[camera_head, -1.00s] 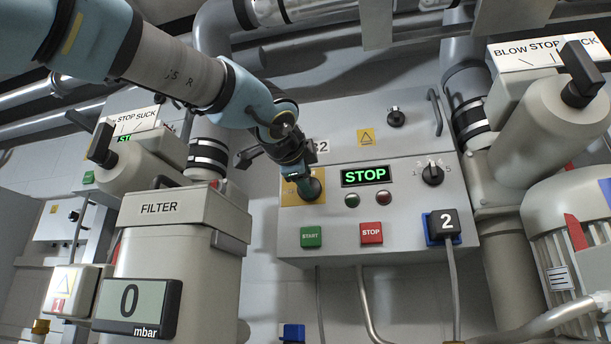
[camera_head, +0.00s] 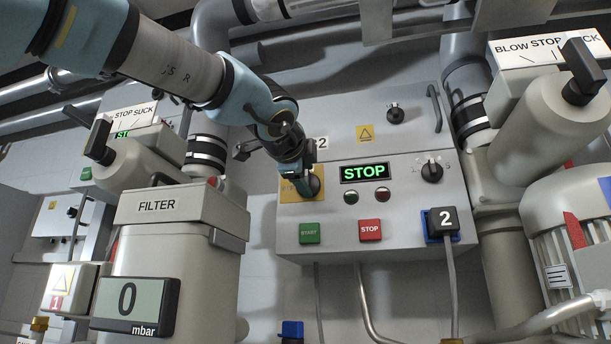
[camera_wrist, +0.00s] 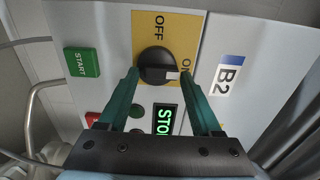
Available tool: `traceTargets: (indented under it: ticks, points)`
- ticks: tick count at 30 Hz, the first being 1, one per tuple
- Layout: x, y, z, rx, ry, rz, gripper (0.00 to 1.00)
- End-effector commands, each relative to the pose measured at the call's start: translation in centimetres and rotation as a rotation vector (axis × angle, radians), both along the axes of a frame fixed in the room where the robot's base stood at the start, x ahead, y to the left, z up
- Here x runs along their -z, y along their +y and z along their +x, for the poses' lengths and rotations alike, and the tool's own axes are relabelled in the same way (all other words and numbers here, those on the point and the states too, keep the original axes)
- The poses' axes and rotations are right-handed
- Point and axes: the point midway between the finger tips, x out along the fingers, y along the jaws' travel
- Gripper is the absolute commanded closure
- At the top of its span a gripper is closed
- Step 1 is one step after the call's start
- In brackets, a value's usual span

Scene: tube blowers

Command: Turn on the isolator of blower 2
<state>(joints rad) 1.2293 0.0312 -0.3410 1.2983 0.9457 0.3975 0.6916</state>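The isolator of blower 2 is a round black knob (camera_wrist: 157,64) on a yellow plate (camera_wrist: 166,30) marked OFF and ON. Its white mark faces right in the wrist view, towards the ON label. In the head view the knob (camera_head: 314,184) is partly hidden by my gripper (camera_head: 304,186). In the wrist view my gripper (camera_wrist: 160,70) has its two green fingers apart, one on each side of the knob. I cannot tell whether they touch it. The panel's display (camera_head: 365,172) reads STOP.
The same panel has a green START button (camera_head: 310,233), a red STOP button (camera_head: 370,230), a small selector (camera_head: 431,172) and a blue-backed plug marked 2 (camera_head: 443,223). A filter housing (camera_head: 170,207) stands to the left and a valve handle (camera_head: 582,72) to the right.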

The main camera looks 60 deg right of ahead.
Motion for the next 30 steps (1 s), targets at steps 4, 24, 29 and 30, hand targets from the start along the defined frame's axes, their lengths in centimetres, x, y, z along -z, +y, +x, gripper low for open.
traceTargets:
  ticks: [4, 24, 29, 30]
  points:
    - [0.0, 0.0, 0.0, 0.000, 0.001, -0.001, 0.18]
    - [0.1, 6.5, -2.1, -0.001, 0.001, -0.004, 0.18]
    - [0.1, 8.9, -2.9, 0.000, 0.001, -0.003, 0.18]
    - [0.0, 9.3, -3.1, -0.001, 0.001, -0.003, 0.18]
